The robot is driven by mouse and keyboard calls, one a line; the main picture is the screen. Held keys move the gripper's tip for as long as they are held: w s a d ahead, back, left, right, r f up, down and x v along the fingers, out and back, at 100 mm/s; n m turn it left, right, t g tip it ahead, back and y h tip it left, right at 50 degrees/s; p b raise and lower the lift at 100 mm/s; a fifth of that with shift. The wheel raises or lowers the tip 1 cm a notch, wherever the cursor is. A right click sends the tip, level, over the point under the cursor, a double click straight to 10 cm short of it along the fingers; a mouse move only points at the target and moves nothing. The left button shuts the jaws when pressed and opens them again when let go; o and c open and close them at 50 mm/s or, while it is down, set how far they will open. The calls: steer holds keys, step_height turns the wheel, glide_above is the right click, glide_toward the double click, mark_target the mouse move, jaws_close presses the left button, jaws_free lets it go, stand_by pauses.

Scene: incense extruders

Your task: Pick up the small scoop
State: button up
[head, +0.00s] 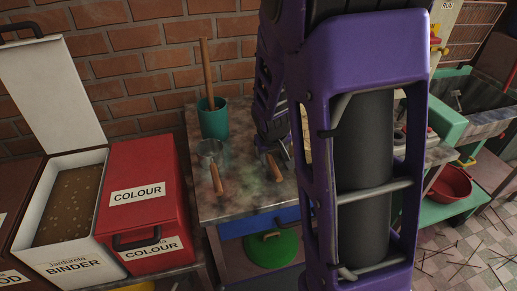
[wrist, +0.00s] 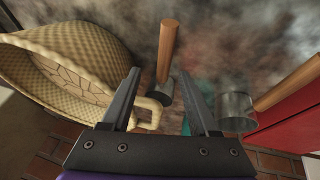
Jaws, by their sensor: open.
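The small scoop, with a wooden handle (head: 273,168) and a small dark metal head, lies on the stained worktop. In the wrist view its handle (wrist: 167,50) points away from my gripper, and its head sits between the fingers. My gripper (wrist: 159,73) is open and empty, with one finger on each side of the scoop. I cannot tell whether the fingers touch it or hover above it. A larger scoop with a metal cup (wrist: 236,111) and wooden handle lies to the right in the wrist view, and left of the small one in the head view (head: 216,176).
A teal cup (head: 213,120) holding a wooden-handled tool stands at the back of the worktop (head: 240,205). A woven basket (wrist: 85,52) is close on the left in the wrist view. A red COLOUR box (head: 142,185) stands left of the worktop. My arm hides much of the right side.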

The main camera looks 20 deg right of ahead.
mark_target(271, 161)
steer(key=b+x, duration=0.1)
steer(key=x, duration=0.3)
steer(key=b+x, duration=0.1)
steer(key=x, duration=0.1)
steer(key=shift+w+a+f+b, duration=0.2)
steer(key=shift+w+a+b, duration=0.05)
steer(key=shift+w+b, duration=0.05)
jaws_close()
